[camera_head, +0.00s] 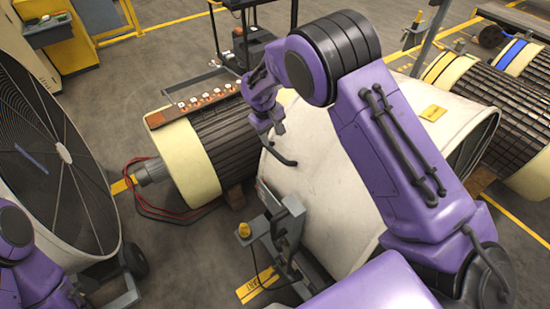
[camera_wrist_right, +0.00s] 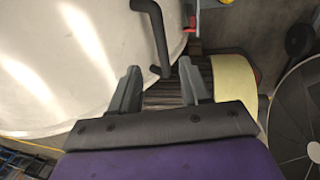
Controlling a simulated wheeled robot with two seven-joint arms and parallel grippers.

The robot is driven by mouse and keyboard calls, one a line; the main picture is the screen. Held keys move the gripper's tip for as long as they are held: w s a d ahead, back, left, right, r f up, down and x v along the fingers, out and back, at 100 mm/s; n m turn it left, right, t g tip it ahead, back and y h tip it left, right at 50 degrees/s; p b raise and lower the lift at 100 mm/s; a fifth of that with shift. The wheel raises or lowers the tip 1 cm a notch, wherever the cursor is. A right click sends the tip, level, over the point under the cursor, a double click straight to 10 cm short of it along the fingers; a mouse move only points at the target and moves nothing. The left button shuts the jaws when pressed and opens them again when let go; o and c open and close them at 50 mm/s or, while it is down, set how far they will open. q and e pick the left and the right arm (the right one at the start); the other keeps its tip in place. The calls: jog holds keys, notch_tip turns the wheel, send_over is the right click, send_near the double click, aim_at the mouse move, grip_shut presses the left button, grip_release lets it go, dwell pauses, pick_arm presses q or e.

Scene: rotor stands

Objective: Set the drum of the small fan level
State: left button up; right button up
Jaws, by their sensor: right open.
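The small fan's cream drum (camera_head: 320,160) stands in the middle of the head view, its open end facing right, on a grey stand (camera_head: 285,235). My right arm hides part of it, and I cannot tell its exact tilt. A dark bent handle (camera_head: 277,153) sticks out at the drum's left side; it also shows in the right wrist view (camera_wrist_right: 153,25). My right gripper (camera_wrist_right: 159,67) is open, its fingers on either side of the handle's lower end in that view. I cannot tell whether they touch it. My left arm shows at the lower left edge; its gripper is outside the view.
A large fan with a dark grille (camera_head: 50,160) stands at the left. A ribbed rotor (camera_head: 215,135) with a cream end ring lies behind the drum, red cables (camera_head: 160,208) beside it. Another rotor (camera_head: 500,100) lies at the right. Open floor shows at the back left.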

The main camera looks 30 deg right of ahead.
aim_at(276, 153)
jog(key=f+p, duration=0.1)
jog(key=f, duration=0.2)
jog(key=d+f, duration=0.1)
jog(key=f, duration=0.3)
jog(key=d+f+p, duration=0.1)
jog(key=f, duration=0.2)
jog(key=shift+w+f+p, duration=0.2)
jog(key=shift+f+p, duration=0.1)
grip_shut()
